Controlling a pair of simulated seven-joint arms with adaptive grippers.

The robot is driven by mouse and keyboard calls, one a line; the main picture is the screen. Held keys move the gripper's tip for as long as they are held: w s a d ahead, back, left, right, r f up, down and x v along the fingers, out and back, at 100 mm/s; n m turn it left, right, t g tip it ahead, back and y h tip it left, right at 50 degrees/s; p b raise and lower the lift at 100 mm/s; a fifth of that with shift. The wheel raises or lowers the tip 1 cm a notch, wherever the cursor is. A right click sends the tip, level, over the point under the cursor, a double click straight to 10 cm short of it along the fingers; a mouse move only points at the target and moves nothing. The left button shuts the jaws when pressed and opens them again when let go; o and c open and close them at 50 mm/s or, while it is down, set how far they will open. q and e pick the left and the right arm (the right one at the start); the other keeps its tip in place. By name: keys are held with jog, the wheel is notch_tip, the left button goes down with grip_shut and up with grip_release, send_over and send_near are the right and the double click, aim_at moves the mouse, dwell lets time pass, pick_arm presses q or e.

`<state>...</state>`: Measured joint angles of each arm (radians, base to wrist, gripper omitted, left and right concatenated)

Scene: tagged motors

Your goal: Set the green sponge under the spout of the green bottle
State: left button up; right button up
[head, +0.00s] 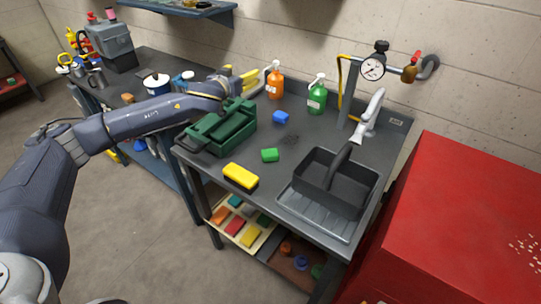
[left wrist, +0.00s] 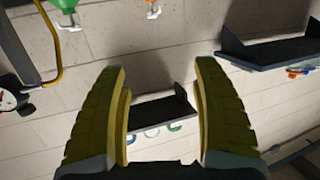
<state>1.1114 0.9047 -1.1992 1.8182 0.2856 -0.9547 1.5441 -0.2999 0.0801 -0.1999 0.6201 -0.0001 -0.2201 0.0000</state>
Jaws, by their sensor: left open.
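The green sponge (head: 270,155) lies flat on the dark bench top, near its middle in the head view. The green bottle (head: 317,98) stands upright at the back of the bench, with a pale pump spout; part of it shows at the top of the left wrist view (left wrist: 64,6). The green sponge lies in front of this bottle and apart from it. My left gripper (head: 254,76) has yellow fingers, open and empty, above the back of the bench left of the orange bottle (head: 274,82). Its spread fingers (left wrist: 157,75) also show in the left wrist view. My right gripper is not in view.
A blue sponge (head: 280,117) lies between the bottles and the green sponge. A yellow sponge (head: 240,174) lies near the front edge. A green toolbox (head: 205,142) stands at the left, beneath my left forearm. A dark caddy (head: 325,184) and faucet (head: 371,108) are at the right.

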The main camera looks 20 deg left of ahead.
aim_at(270, 152)
pick_arm(q)
jog(key=s+d+r+m+g+h, duration=0.1)
jog(key=s+d+r+m+h, duration=0.35)
jog(key=m, duration=0.75)
jog(key=s+d+r+m+g+h, duration=0.1)
jog(key=s+r+m+h, duration=0.1)
jog(key=m+h, duration=0.8)
jog(key=s+a+f+m+g+y, duration=0.1)
jog(key=s+f+m+g+y, duration=0.35)
jog(key=f+m, duration=0.6)
jog(key=s+a+f+m+g+y, duration=0.1)
jog(key=s+f+m+g+y, duration=0.35)
jog(key=m, duration=1.15)
jog(key=shift+n+g+h, duration=0.25)
jog(key=shift+g+h, duration=0.35)
jog(key=shift+h, duration=0.15)
jog(key=x, duration=0.5)
jog(key=f+x, duration=0.1)
jog(key=x, duration=0.5)
jog(key=a+x, duration=0.1)
jog(key=x, duration=0.5)
jog(key=shift+s+f, duration=0.25)
jog(key=shift+s, duration=0.15)
jog(key=shift+c, duration=0.3)
jog(key=c, duration=0.9)
jog(key=shift+c, duration=0.3)
